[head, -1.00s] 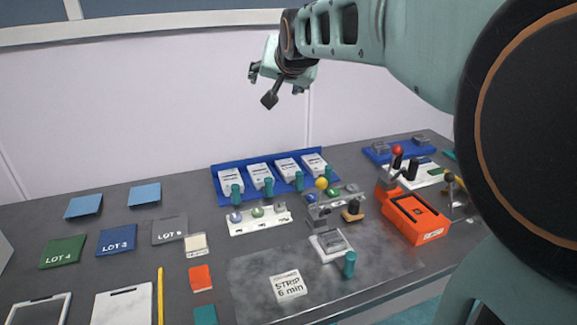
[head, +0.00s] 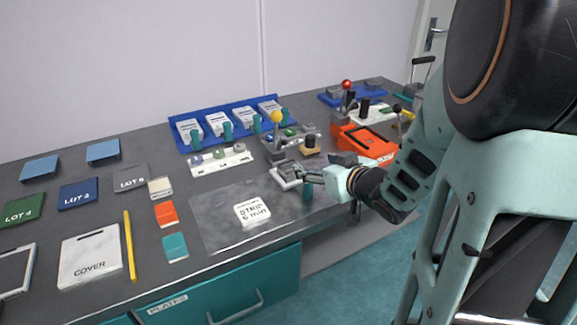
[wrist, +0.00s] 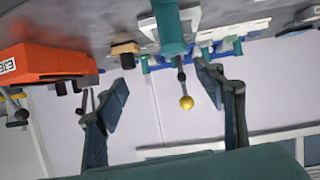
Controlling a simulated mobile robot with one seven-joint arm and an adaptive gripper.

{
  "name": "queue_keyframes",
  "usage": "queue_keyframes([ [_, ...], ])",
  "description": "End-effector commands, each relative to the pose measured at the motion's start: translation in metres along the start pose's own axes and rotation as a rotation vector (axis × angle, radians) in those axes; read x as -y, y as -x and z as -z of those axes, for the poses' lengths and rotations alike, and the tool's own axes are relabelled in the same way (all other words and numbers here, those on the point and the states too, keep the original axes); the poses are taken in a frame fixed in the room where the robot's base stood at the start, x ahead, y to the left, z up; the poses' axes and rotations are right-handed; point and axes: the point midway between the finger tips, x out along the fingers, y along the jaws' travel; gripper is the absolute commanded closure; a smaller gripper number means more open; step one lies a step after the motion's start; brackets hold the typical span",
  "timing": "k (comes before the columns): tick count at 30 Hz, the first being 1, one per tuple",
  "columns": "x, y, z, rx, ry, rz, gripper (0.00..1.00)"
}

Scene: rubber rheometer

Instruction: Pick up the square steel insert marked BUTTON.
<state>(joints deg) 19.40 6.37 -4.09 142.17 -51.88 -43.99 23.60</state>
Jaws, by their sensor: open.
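I cannot read the word BUTTON anywhere. A grey steel block (head: 286,170) sits on a small white stand near the front of the bench, with a teal post (head: 308,192) beside it. Two other grey blocks lie on a blue tray at the back right, one on the left (head: 333,92) and one on the right (head: 374,84). My gripper (head: 310,174) is low over the bench, just right of the white stand. In the wrist view my gripper (wrist: 164,92) is open with nothing between the fingers, and the teal post (wrist: 168,30) shows ahead of them.
An orange box (head: 368,145) stands just behind my gripper. A blue rack (head: 180,128) of white cards and a white strip (head: 208,166) stand further back. A STRIP 6 min block (head: 252,211) lies on the grey mat (head: 215,228); the mat's left part is mostly clear.

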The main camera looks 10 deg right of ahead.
Motion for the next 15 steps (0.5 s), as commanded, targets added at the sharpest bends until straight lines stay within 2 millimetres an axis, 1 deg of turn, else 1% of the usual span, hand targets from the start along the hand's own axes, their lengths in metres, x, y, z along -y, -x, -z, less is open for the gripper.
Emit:
queue_keyframes([
  [1,0.007,0.004,-0.014,-0.001,-0.01,0.024,0.37],
  [3,0.016,0.01,-0.023,-0.006,-0.016,0.054,0.37],
  [7,0.026,0.012,-0.029,-0.014,-0.023,0.083,0.37],
  [11,0.029,0.0,-0.029,-0.014,-0.023,0.09,0.37],
  [15,0.03,-0.021,-0.03,-0.014,-0.022,0.088,0.37],
])
